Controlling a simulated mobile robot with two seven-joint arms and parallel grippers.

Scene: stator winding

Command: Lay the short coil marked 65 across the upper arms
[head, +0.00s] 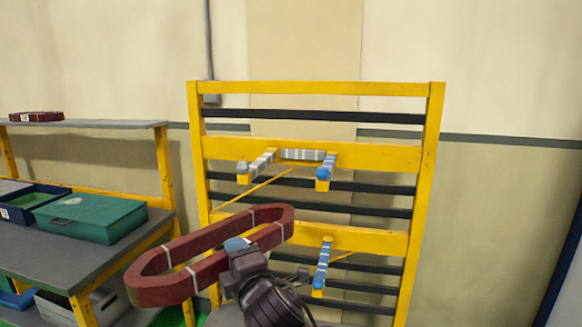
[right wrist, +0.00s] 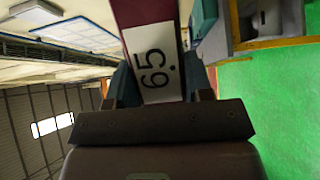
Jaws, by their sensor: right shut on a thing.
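A dark red oblong ring coil with white bands (head: 180,288) is held in the air, tilted, in front of the yellow rack. My right gripper (head: 238,246) is shut on its side; in the right wrist view the jaws (right wrist: 160,92) close around the coil, whose white label reads 65 (right wrist: 152,65). The rack's upper arms, a left one (head: 257,165) and a right one with a blue tip (head: 325,172), stick out from the upper yellow beam, above and beyond the coil. A grey banded piece (head: 303,155) lies along the beam between them. My left gripper is out of view.
The yellow rack (head: 434,150) stands before the wall. One lower arm (head: 322,265) shows right of my gripper; the coil and my arm cover the area left of it. A workbench at left holds a green case (head: 95,218), and its shelf another red coil (head: 36,116).

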